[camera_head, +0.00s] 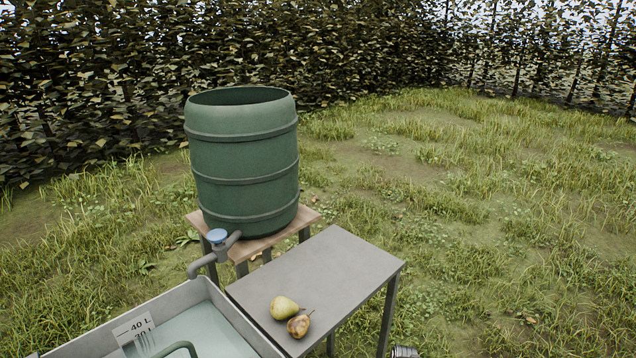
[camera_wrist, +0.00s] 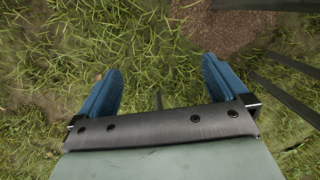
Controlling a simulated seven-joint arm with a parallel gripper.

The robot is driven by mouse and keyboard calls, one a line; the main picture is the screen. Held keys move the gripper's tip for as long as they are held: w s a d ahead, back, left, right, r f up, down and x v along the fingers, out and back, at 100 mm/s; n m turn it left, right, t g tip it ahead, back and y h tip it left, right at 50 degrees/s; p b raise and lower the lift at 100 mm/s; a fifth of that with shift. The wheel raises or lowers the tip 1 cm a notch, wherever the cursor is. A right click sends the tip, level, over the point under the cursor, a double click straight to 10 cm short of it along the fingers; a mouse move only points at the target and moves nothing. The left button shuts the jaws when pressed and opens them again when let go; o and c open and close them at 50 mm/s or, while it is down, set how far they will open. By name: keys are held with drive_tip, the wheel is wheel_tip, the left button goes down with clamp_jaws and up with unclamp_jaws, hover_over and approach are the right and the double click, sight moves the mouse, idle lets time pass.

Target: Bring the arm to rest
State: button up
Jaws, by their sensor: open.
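My gripper (camera_wrist: 160,88) shows in the wrist view with its two blue fingers spread wide apart. It is open, with nothing between the fingers, and hangs over grass. In the head view only a small grey metal piece shows at the bottom edge, right of the table; I cannot tell what it is.
A grey table (camera_head: 335,265) holds a yellow-green pear (camera_head: 283,307) and a browner pear (camera_head: 298,326). A green barrel (camera_head: 243,165) with a blue-handled tap (camera_head: 217,236) stands on a wooden stand behind. A water basin (camera_head: 180,297) is at bottom left. Grass at right is clear.

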drive_tip(key=s+a+f+g, duration=0.1)
drive_tip(key=s+f, duration=0.2)
drive_tip(key=s, duration=0.6)
drive_tip(key=s+a+f+g, duration=0.1)
drive_tip(key=s+f+g, duration=0.1)
drive_tip(key=s, duration=0.7)
drive_tip(key=s+a+f+g+h, duration=0.1)
drive_tip(key=s+a+f+g, duration=0.1)
drive_tip(key=s, duration=0.8)
drive_tip(key=shift+f, duration=0.85)
